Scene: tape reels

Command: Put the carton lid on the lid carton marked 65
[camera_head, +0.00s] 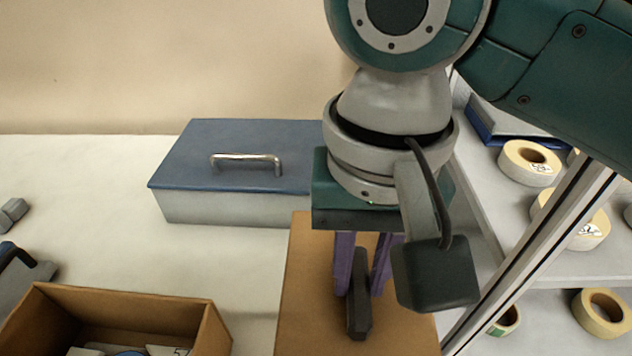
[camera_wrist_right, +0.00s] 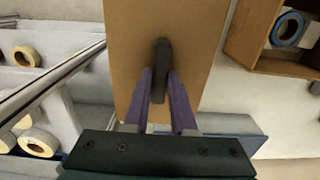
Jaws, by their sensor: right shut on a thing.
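The carton lid (camera_head: 300,285) is a flat brown panel with a dark bar handle (camera_head: 359,300) on top. My right gripper (camera_head: 360,285) points down with its purple fingers shut on this handle. In the right wrist view the lid (camera_wrist_right: 190,60) spreads out beyond the fingers (camera_wrist_right: 160,90). An open brown carton (camera_head: 120,308) stands at the lower left of the head view, left of the lid and apart from it. It also shows at the upper right of the wrist view (camera_wrist_right: 262,67), with a blue-ringed reel (camera_wrist_right: 288,29) inside. No 65 mark is readable. My left gripper is out of view.
A grey box with a blue lid and metal handle (camera_head: 240,180) stands behind the carton lid. Shelves with several tape reels (camera_head: 530,163) and a metal post (camera_head: 540,258) are at the right. Grey and dark items (camera_head: 20,272) lie at the left edge. The white table between is clear.

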